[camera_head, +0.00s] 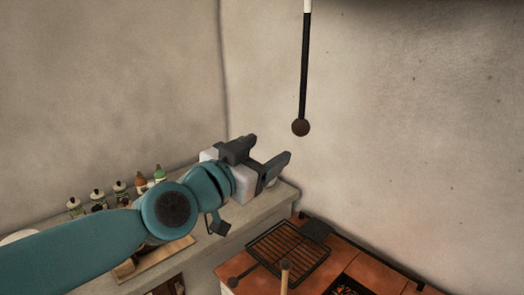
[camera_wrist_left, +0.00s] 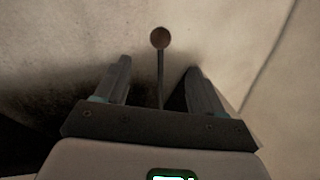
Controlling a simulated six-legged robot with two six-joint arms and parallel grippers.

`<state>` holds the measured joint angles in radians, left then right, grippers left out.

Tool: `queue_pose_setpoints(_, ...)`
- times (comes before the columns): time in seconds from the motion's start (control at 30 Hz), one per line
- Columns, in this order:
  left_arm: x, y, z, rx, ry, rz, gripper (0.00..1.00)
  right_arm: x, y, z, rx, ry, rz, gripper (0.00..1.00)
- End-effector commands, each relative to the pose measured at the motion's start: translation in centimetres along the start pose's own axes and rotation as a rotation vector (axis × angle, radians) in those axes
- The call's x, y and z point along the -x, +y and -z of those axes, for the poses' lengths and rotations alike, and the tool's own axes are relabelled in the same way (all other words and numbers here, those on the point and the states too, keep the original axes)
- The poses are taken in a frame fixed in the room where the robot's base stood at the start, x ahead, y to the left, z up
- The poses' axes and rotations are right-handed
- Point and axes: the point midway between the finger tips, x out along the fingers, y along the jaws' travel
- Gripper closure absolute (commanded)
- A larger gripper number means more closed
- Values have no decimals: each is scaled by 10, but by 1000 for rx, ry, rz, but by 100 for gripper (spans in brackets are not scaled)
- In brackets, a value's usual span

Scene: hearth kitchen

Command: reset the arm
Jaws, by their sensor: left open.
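My left arm comes in from the left in the head view. Its gripper (camera_head: 268,157) is raised above the counter, with its two dark fingers apart and nothing between them. In the left wrist view the gripper (camera_wrist_left: 160,85) also shows open, fingers spread. A dark rod with a round brown knob (camera_head: 301,127) hangs in front of the wall, up and to the right of the gripper in the head view. The knob (camera_wrist_left: 160,38) shows beyond the fingertips in the left wrist view, apart from them. My right gripper is not in view.
A stone counter (camera_head: 265,205) runs below the arm, with several small bottles (camera_head: 120,188) at its left and a wooden board (camera_head: 165,258). The wall's right side is clear.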

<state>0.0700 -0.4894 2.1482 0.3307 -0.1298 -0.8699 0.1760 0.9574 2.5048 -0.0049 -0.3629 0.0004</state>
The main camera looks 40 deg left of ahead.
Motion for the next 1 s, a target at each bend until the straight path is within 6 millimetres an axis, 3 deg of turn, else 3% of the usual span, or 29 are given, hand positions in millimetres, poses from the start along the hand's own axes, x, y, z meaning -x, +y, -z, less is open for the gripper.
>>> queue_pose_setpoints(0.4, -1, 0, -1, 0, -2, -1, 31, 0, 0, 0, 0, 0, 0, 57)
queue_pose_setpoints(0.47, -5, 4, -7, 3, -17, -9, 31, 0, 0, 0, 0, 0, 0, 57)
queue_pose_setpoints(0.53, -18, 14, -26, 14, -60, -30, 31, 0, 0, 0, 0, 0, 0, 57)
queue_pose_setpoints(0.67, -53, 52, -97, 62, -221, -101, 31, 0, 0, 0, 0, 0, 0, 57)
queue_pose_setpoints(0.8, -75, 106, -201, 137, -448, -185, 31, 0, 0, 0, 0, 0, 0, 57)
queue_pose_setpoints(0.9, -72, 146, -276, 192, -616, -237, 31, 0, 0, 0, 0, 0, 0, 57)
queue_pose_setpoints(1.0, -53, 185, -349, 247, -789, -282, 31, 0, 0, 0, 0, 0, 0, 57)
